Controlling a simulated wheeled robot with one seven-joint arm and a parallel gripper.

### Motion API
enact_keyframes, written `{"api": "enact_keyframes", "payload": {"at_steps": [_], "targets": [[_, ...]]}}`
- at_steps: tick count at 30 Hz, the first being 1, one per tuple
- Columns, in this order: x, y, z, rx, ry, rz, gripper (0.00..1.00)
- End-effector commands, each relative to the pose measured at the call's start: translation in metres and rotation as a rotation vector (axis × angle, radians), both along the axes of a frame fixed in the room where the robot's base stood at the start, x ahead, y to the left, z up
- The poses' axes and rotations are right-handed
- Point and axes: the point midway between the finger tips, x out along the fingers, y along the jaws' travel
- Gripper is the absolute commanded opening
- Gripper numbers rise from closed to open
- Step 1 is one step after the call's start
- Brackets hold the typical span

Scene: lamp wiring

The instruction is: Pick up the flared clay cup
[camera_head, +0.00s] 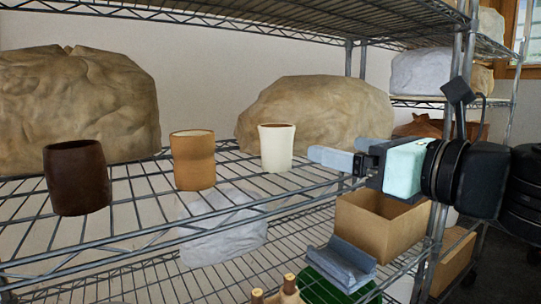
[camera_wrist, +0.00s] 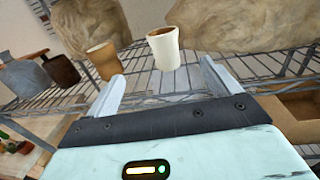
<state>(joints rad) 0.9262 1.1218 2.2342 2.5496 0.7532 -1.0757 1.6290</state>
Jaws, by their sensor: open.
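Three cups stand upright in a spaced row on a wire shelf. The cream cup (camera_head: 277,149), brown inside and slightly wider at its rim, is at the right and nearest my gripper. The tan-orange cup (camera_head: 193,163) is in the middle, and a dark brown rounded cup (camera_head: 78,180) is at the left. My gripper (camera_head: 322,156) is open and empty, to the right of the cream cup and apart from it. In the wrist view the cream cup (camera_wrist: 165,48) appears beyond the gap between my fingers (camera_wrist: 163,75), and the tan-orange cup (camera_wrist: 105,60) is left of it.
Large wrapped bundles (camera_head: 318,112) stand behind the cups, another (camera_head: 75,108) at the left. The wire shelf (camera_head: 140,212) has bare room in front. An upper wire shelf (camera_head: 290,22) hangs above. A rack post (camera_head: 438,255) and open cardboard box (camera_head: 375,228) are at the right.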

Motion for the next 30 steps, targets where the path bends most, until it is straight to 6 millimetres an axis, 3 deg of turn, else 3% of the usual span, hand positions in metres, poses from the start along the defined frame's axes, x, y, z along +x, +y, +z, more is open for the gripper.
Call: {"api": "enact_keyframes", "payload": {"at_steps": [7,11,30], "targets": [[0.017,0.015,0.008,0.001,0.003,0.002,0.88],[0.037,0.032,0.007,0.001,0.003,0.003,0.88],[0.054,0.046,0.007,0.000,0.002,0.004,0.88]]}}
